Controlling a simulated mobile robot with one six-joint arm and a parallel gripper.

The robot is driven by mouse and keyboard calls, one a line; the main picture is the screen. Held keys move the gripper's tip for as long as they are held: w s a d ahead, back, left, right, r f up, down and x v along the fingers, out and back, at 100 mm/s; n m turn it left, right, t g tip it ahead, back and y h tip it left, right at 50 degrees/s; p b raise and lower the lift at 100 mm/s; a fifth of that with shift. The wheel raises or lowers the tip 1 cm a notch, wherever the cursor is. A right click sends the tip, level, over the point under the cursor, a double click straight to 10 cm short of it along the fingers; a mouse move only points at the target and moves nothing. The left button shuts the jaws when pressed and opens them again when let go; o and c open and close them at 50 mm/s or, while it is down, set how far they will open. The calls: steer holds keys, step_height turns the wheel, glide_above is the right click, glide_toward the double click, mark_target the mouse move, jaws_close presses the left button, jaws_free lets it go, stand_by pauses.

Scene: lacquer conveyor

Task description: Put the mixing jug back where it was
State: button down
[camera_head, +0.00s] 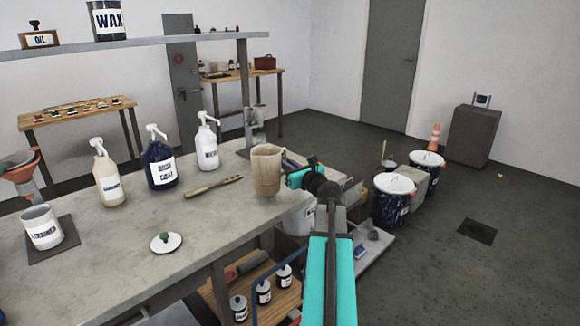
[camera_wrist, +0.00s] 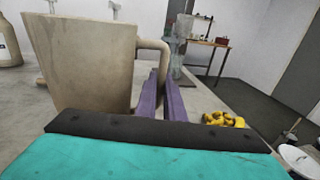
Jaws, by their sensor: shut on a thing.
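The mixing jug (camera_head: 267,170) is a beige, stained jug near the right end of the grey workbench (camera_head: 130,220). It looks upright. In the wrist view the jug (camera_wrist: 85,60) fills the left side, with its handle toward my gripper. My gripper (camera_head: 288,162) comes from the right and is shut on the jug's handle. Its purple fingers (camera_wrist: 160,95) also show in the wrist view at the handle. I cannot tell whether the jug's base touches the bench or is slightly above it.
Pump bottles (camera_head: 160,160) stand along the bench's back. A wooden paddle (camera_head: 214,186), a small white lid (camera_head: 166,242) and a white mug (camera_head: 42,228) on a dark mat lie nearer. Lidded drums (camera_head: 393,200) stand on the floor to the right. The bench's front middle is clear.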

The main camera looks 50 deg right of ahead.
steer(key=shift+w+d+f, duration=0.1)
steer(key=shift+w+d, duration=0.4)
steer(key=shift+d, duration=0.4)
steer(key=shift+w+d+f, duration=0.1)
steer(key=shift+w+d, duration=0.4)
steer(key=shift+d, duration=0.35)
steer(key=shift+w+d+f, duration=0.1)
steer(key=shift+d+f, duration=0.1)
steer(key=shift+f, duration=0.7)
steer(key=shift+w+d+f, duration=0.1)
steer(key=shift+d+f, duration=0.05)
steer(key=shift+f, duration=0.7)
steer(key=shift+f, duration=0.15)
steer(key=c, duration=1.9)
jaws_free()
steer(key=shift+o, duration=0.2)
steer(key=shift+r, duration=0.2)
steer(key=shift+b+v, duration=0.3)
steer(key=shift+v, duration=5.7)
